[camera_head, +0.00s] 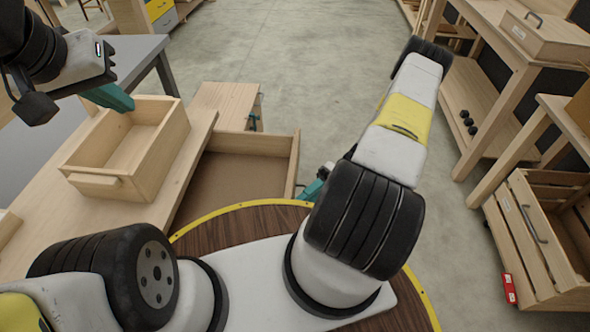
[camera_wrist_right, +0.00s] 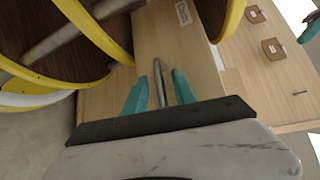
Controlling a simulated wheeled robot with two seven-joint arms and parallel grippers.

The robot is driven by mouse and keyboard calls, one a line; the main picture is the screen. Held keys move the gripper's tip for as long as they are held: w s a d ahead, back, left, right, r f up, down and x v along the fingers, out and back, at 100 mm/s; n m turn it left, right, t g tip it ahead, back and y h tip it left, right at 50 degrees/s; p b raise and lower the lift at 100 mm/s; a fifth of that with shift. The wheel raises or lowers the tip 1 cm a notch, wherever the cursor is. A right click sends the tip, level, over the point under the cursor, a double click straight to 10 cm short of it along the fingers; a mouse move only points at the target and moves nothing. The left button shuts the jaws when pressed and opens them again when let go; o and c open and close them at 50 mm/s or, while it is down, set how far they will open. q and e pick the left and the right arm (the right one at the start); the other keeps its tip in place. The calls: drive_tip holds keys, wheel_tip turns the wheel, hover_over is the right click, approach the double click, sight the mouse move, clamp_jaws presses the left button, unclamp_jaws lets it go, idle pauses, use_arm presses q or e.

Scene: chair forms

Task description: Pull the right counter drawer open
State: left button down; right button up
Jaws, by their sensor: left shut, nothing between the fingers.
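The counter drawer (camera_head: 235,170) is pulled out from under the wooden counter (camera_head: 140,218). Its inside shows and looks empty. The drawer front (camera_head: 294,165) is seen edge-on in the head view; the right wrist view shows its wooden face (camera_wrist_right: 190,55). My right gripper (camera_head: 317,185) is at that face, partly hidden by my arm. In the right wrist view its teal fingers (camera_wrist_right: 159,88) stand either side of the metal bar handle (camera_wrist_right: 158,70), with gaps visible on both sides. My left gripper (camera_head: 122,102) is shut and empty above the counter, by a wooden box.
The open wooden box (camera_head: 150,150) sits on the counter. A wooden unit (camera_head: 226,100) stands beyond the drawer. At right are a slatted crate (camera_head: 530,240) and workbenches (camera_head: 500,60). Clear floor (camera_head: 290,60) lies ahead. My round base's yellow edge is close to the drawer.

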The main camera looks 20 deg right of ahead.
drive_tip(key=v, duration=0.7)
drive_tip(key=shift+w+d, duration=0.2)
drive_tip(key=shift+d, duration=0.15)
